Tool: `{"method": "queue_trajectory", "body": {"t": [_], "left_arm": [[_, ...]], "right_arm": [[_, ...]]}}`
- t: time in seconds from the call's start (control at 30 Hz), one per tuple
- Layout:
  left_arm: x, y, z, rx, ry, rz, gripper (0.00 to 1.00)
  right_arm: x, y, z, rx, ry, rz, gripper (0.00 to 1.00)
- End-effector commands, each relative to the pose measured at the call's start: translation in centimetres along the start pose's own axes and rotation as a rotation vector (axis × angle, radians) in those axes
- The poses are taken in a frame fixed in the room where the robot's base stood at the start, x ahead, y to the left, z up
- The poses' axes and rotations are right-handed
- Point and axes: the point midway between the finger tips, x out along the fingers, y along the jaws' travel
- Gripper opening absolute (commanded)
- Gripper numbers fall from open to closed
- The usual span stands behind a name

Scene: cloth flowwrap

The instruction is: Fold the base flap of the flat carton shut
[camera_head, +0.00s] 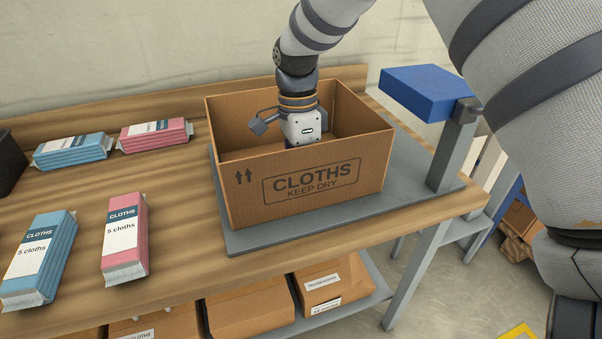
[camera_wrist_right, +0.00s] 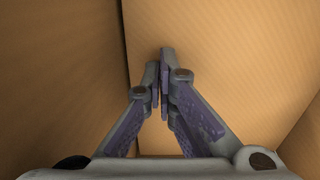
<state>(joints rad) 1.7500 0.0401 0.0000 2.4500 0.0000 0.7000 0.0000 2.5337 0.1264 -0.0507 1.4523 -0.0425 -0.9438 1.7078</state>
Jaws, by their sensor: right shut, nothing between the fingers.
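The brown carton (camera_head: 318,190), printed "CLOTHS KEEP DRY", stands opened out as an upright box with its top open, not flat. My right gripper (camera_head: 302,128) reaches down inside it, and its fingers are hidden behind the front wall in the head view. In the right wrist view its fingers (camera_wrist_right: 163,85) are shut together with nothing between them. Below them is a cardboard panel (camera_wrist_right: 215,60), with an edge line running along its left side. I cannot tell whether the fingertips touch this panel. My left gripper is not in view.
The carton stands on a grey plate (camera_head: 245,241) on the wooden bench (camera_head: 175,220). Blue packs (camera_head: 40,262) and pink packs (camera_head: 126,240) of cloths lie to the left. A blue block on a grey post (camera_head: 425,92) stands at right. Boxes sit on the shelf below.

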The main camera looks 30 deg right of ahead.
Motion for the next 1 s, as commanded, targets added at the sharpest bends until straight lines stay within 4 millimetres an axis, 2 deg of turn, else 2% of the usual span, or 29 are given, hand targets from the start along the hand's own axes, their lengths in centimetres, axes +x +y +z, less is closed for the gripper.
{"method": "queue_trajectory", "body": {"t": [0.17,0.4,0.77,1.0], "left_arm": [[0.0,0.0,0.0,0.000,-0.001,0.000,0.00],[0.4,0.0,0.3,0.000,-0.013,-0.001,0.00],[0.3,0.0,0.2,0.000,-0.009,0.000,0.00],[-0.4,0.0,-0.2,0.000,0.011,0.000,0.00]], "right_arm": [[0.2,0.0,0.0,0.000,0.001,0.001,0.00],[2.7,-0.6,0.0,0.000,0.002,0.003,0.00],[2.5,-0.6,0.0,0.000,0.001,0.002,0.00],[1.0,-0.5,0.0,-0.001,0.000,-0.002,0.00]]}}
